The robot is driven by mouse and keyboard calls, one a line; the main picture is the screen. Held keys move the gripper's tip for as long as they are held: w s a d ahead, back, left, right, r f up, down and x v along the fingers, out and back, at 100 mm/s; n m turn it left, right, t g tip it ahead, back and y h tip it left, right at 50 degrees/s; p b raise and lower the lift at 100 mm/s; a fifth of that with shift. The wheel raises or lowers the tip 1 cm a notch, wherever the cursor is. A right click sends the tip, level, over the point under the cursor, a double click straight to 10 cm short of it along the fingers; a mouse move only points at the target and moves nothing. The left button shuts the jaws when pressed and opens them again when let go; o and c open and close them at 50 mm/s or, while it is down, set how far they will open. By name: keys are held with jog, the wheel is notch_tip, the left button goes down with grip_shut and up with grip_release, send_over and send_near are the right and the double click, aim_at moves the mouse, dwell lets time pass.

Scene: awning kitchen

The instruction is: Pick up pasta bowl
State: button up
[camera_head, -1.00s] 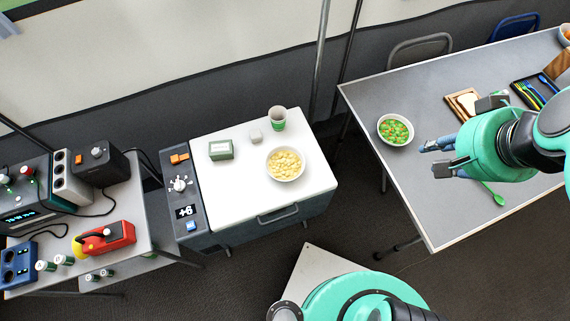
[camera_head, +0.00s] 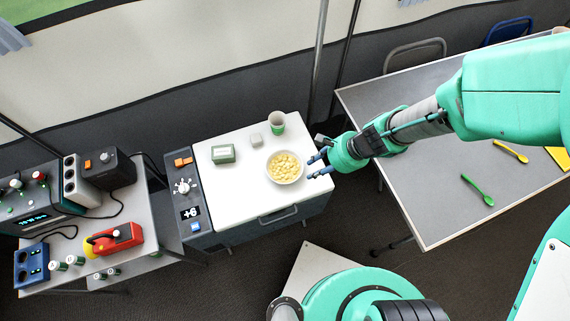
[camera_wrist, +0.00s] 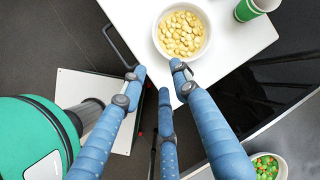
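The pasta bowl (camera_head: 285,167) is a white round bowl filled with pale yellow pasta. It stands upright on the white top of the low cabinet, near its right side. In the wrist view the bowl (camera_wrist: 181,33) is at the top centre, just beyond my fingertips. My gripper (camera_head: 318,163) is at the cabinet's right edge, to the right of the bowl and apart from it. Its blue fingers are spread with nothing between them; the gripper also shows in the wrist view (camera_wrist: 157,75).
A green-and-white cup (camera_head: 277,122), a small pale block (camera_head: 256,140) and a green box (camera_head: 223,154) stand on the cabinet top (camera_head: 235,190). A bowl of green and orange vegetables (camera_wrist: 266,167) is at the lower right of the wrist view. A grey table (camera_head: 425,190) lies to the right.

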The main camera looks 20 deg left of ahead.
aim_at(284, 168)
jog(key=shift+s+a+f, duration=0.2)
jog(key=shift+s+f, duration=0.05)
jog(key=shift+f, duration=0.4)
jog(key=b+x, duration=0.2)
jog(key=x, duration=0.6)
jog(key=shift+f+b, duration=0.25)
jog(key=shift+b, duration=0.05)
jog(key=shift+s+a, duration=0.1)
jog(key=shift+b+x, duration=1)
jog(key=shift+x, duration=1.6)
grip_shut()
